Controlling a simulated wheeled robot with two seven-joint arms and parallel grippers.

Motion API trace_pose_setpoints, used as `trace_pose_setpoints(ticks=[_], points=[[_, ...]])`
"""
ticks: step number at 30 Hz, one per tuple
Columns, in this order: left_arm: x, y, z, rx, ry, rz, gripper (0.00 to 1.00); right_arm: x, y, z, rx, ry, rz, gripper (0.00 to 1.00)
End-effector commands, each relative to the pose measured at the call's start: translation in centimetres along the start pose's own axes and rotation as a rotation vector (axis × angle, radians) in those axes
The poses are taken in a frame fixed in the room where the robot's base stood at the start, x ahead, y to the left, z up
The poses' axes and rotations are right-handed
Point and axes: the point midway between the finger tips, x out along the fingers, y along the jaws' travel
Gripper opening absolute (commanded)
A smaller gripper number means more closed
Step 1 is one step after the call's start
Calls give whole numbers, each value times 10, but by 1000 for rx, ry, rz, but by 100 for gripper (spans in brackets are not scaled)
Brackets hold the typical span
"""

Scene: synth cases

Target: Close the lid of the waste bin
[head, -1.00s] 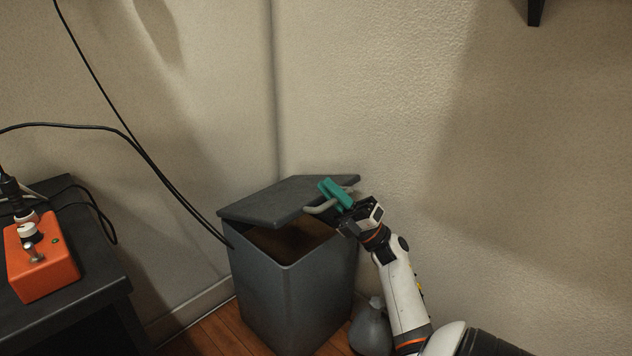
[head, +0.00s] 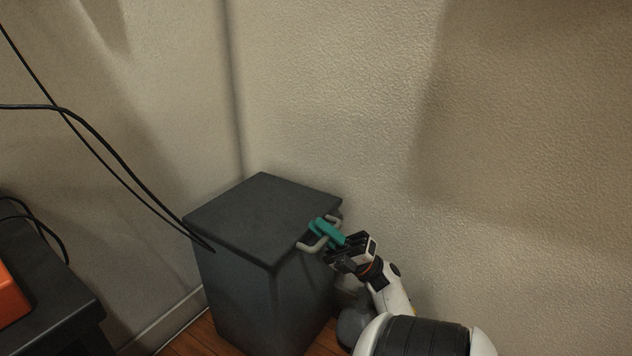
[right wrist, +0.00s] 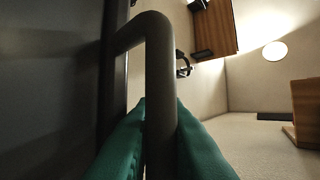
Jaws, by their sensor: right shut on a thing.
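The dark grey waste bin (head: 258,310) stands in the corner of the room. Its flat lid (head: 262,215) lies level over the top, and no opening shows. A light grey bar handle (head: 309,246) sticks out from the lid's right front edge. My right gripper (head: 324,231), with teal fingers, is at this handle. In the right wrist view the handle (right wrist: 160,75) runs down between the two teal fingers (right wrist: 160,145), which are shut on it. My left gripper is not in view.
A black table (head: 50,300) with an orange box (head: 10,298) stands at the left. Black cables (head: 110,150) hang in front of the wall and run down to the bin's left side. A grey rounded object (head: 352,328) stands on the floor right of the bin.

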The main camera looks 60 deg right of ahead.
Motion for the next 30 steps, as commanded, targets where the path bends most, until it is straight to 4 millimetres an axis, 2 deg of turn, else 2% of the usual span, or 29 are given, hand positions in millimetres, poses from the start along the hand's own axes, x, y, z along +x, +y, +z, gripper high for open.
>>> trace_pose_setpoints(ticks=[1, 6, 7, 9, 24, 30], points=[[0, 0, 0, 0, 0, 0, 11, -4, -5, 1, -2, -2, -11, 0], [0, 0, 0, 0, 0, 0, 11, -4, -5, 1, -2, -2, -11, 0], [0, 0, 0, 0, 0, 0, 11, -4, -5, 1, -2, -1, -11, 14], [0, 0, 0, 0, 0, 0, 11, -4, -5, 1, -2, -2, -10, 22], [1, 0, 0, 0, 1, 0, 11, 0, -4, 0, -1, -3, -9, 22], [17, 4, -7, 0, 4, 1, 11, 16, -20, -6, -2, -3, -8, 22]])
